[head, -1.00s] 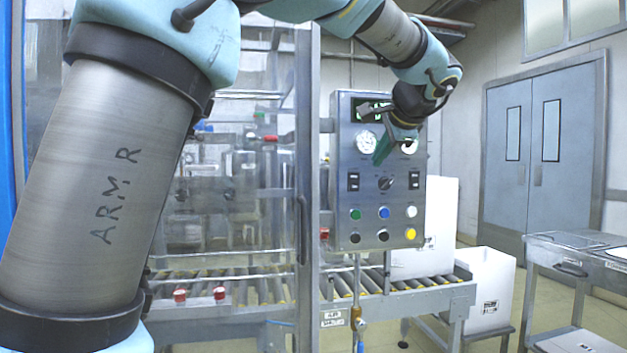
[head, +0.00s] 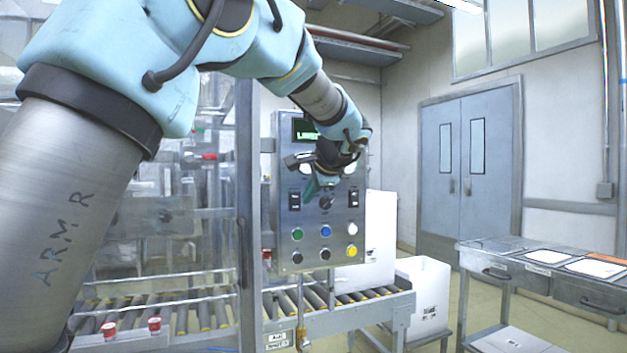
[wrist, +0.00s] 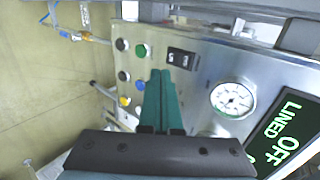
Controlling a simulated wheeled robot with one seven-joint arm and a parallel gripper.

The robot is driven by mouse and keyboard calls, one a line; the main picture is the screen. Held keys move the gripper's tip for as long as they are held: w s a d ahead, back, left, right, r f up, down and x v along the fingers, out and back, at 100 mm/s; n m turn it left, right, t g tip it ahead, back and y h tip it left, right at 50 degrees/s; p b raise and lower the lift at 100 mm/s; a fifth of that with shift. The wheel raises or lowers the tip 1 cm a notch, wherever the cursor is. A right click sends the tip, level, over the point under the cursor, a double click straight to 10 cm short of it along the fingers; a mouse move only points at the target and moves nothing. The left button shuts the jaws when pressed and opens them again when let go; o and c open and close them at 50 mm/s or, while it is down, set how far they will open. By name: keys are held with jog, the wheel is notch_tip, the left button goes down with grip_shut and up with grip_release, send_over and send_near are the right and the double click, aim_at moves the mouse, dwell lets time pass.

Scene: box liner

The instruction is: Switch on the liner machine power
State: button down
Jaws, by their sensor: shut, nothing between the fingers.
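The liner machine's steel control panel (head: 285,232) stands in the middle of the head view. It has a left rocker switch (head: 294,200), a right rocker switch (head: 353,197), a rotary knob (head: 326,202) and rows of coloured buttons. My gripper (head: 310,190), with green fingers, is shut and empty in front of the panel, between the left rocker and the knob in the picture. In the wrist view its fingertips (wrist: 161,73) appear beside a black rocker switch (wrist: 182,58); I cannot tell whether they touch the panel. The display (wrist: 285,130) reads "OFF". The fingers hide part of the panel.
A round gauge (wrist: 232,99) sits between the rocker and the display. A roller conveyor (head: 220,315) runs below the panel, with white boxes (head: 420,290) to its right. A steel table (head: 540,262) stands at right, with open floor between.

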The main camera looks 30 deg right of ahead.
aim_at(295, 201)
jog(key=w, duration=0.2)
jog(key=w+f+p, duration=0.1)
jog(key=w, duration=0.1)
jog(key=w+f+p, duration=0.1)
jog(key=w, duration=0.1)
jog(key=shift+d, duration=0.35)
jog(key=shift+w+f+p, duration=0.1)
jog(key=shift+w+p, duration=0.05)
jog(key=shift+p, duration=0.15)
jog(key=shift+w+f+b, duration=0.1)
jog(key=shift+w+b, duration=0.1)
jog(key=shift+b, duration=0.1)
jog(key=shift+r, duration=0.2)
jog(key=shift+r+p, duration=0.7)
jog(key=shift+r, duration=0.05)
